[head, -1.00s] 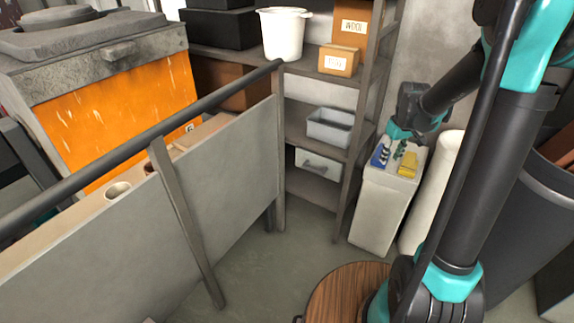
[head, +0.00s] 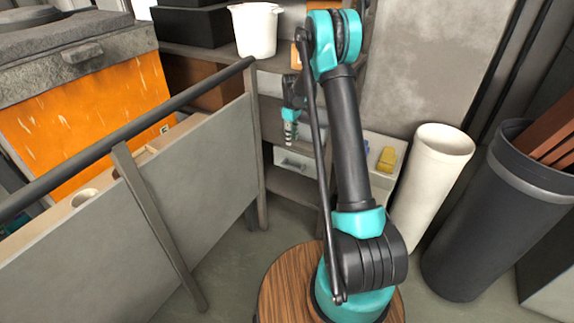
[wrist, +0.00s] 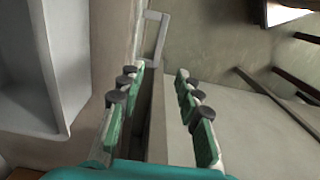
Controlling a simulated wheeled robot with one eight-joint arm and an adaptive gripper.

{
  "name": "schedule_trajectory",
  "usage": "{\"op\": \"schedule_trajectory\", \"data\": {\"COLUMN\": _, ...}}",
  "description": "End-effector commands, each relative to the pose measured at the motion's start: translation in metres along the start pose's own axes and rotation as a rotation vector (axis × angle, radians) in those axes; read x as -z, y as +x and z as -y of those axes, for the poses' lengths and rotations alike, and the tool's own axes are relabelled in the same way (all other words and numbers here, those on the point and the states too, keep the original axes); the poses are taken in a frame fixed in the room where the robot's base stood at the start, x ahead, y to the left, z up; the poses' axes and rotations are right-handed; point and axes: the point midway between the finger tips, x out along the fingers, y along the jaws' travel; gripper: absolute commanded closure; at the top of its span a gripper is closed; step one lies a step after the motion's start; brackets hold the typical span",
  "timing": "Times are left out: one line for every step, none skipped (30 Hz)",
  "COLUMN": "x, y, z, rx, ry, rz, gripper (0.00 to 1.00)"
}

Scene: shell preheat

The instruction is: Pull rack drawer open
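The rack drawer (head: 287,163) is a pale box front with a handle, low in the shelf rack in the head view. It looks closed. My gripper (head: 290,141) hangs just above it, in front of the rack. My arm hides part of the drawer's right side in the head view.
A grey barrier panel (head: 190,170) with a dark rail stands left of the rack. A grey bin (wrist: 45,75) sits close by in the wrist view. A white cylinder (head: 432,180) and a dark barrel (head: 480,230) stand at right. Floor is clear before the rack.

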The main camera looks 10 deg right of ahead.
Motion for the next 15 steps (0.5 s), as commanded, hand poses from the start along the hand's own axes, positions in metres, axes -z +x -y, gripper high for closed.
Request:
{"op": "schedule_trajectory", "data": {"x": 0.0, "y": 0.009, "z": 0.0, "rx": 0.0, "ry": 0.0, "rz": 0.0, "gripper": 0.66}}
{"op": "schedule_trajectory", "data": {"x": 0.0, "y": 0.015, "z": 0.0, "rx": 0.0, "ry": 0.0, "rz": 0.0, "gripper": 0.66}}
{"op": "schedule_trajectory", "data": {"x": 0.0, "y": 0.022, "z": 0.0, "rx": 0.0, "ry": 0.001, "rz": 0.0, "gripper": 0.66}}
{"op": "schedule_trajectory", "data": {"x": 0.0, "y": 0.028, "z": 0.0, "rx": 0.0, "ry": 0.001, "rz": 0.0, "gripper": 0.66}}
{"op": "schedule_trajectory", "data": {"x": 0.0, "y": 0.034, "z": 0.0, "rx": 0.0, "ry": 0.001, "rz": 0.0, "gripper": 0.66}}
{"op": "schedule_trajectory", "data": {"x": 0.0, "y": 0.042, "z": 0.0, "rx": 0.0, "ry": 0.001, "rz": 0.0, "gripper": 0.66}}
{"op": "schedule_trajectory", "data": {"x": 0.0, "y": 0.048, "z": 0.0, "rx": 0.0, "ry": 0.001, "rz": 0.0, "gripper": 0.66}}
{"op": "schedule_trajectory", "data": {"x": 0.0, "y": 0.054, "z": 0.0, "rx": 0.0, "ry": 0.001, "rz": 0.0, "gripper": 0.66}}
{"op": "schedule_trajectory", "data": {"x": 0.0, "y": 0.062, "z": 0.0, "rx": 0.0, "ry": 0.001, "rz": 0.0, "gripper": 0.66}}
{"op": "schedule_trajectory", "data": {"x": 0.0, "y": 0.068, "z": 0.0, "rx": 0.0, "ry": 0.001, "rz": 0.0, "gripper": 0.66}}
{"op": "schedule_trajectory", "data": {"x": 0.0, "y": 0.074, "z": 0.0, "rx": 0.0, "ry": 0.001, "rz": 0.0, "gripper": 0.66}}
{"op": "schedule_trajectory", "data": {"x": 0.0, "y": 0.082, "z": 0.0, "rx": -0.001, "ry": 0.001, "rz": 0.0, "gripper": 0.66}}
{"op": "schedule_trajectory", "data": {"x": 0.0, "y": 0.088, "z": 0.0, "rx": -0.001, "ry": 0.001, "rz": 0.0, "gripper": 0.66}}
{"op": "schedule_trajectory", "data": {"x": 0.0, "y": 0.094, "z": 0.0, "rx": -0.001, "ry": 0.001, "rz": 0.0, "gripper": 0.66}}
{"op": "schedule_trajectory", "data": {"x": 0.0, "y": 0.102, "z": 0.0, "rx": -0.001, "ry": 0.002, "rz": 0.0, "gripper": 0.66}}
